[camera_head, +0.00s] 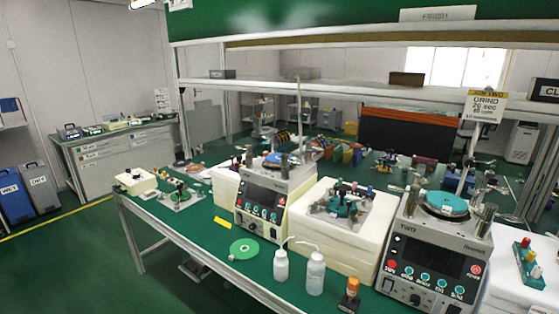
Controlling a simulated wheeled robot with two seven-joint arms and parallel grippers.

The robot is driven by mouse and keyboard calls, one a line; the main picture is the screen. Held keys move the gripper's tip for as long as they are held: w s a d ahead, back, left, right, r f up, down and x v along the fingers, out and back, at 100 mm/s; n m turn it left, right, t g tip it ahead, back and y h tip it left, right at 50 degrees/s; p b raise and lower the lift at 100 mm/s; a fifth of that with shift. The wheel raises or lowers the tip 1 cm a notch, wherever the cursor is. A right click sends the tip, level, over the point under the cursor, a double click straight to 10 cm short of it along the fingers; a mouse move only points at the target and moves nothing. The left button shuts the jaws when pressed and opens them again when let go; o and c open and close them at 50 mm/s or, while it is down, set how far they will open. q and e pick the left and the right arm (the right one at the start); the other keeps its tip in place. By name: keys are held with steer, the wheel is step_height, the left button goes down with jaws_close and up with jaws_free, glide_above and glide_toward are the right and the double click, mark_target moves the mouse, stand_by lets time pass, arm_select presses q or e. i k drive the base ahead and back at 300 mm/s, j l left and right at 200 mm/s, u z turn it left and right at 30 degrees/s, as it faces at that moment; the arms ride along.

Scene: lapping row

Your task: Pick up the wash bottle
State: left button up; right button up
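Two white squeeze bottles stand upright close together at the front edge of the green bench (195,228). The left one (281,267) is shorter. The right one (316,274) is taller and has a small label. Thin bent spouts show at their tops, and I cannot tell clearly which spout belongs to which bottle. Both look like wash bottles. Neither of my grippers shows in the head view, and nothing touches the bottles.
A small orange-capped bottle (350,294) stands right of them. A green disc (244,249) and yellow strip (222,223) lie to the left. Behind are a left machine (262,200), a white block (322,221) and machine TWO (432,254). A shelf (350,88) hangs above.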

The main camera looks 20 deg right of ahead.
mark_target(316, 271)
steer(key=i+z, duration=0.2)
steer(key=z, duration=0.2)
steer(key=i+j+z, duration=0.15)
steer(key=z, duration=0.25)
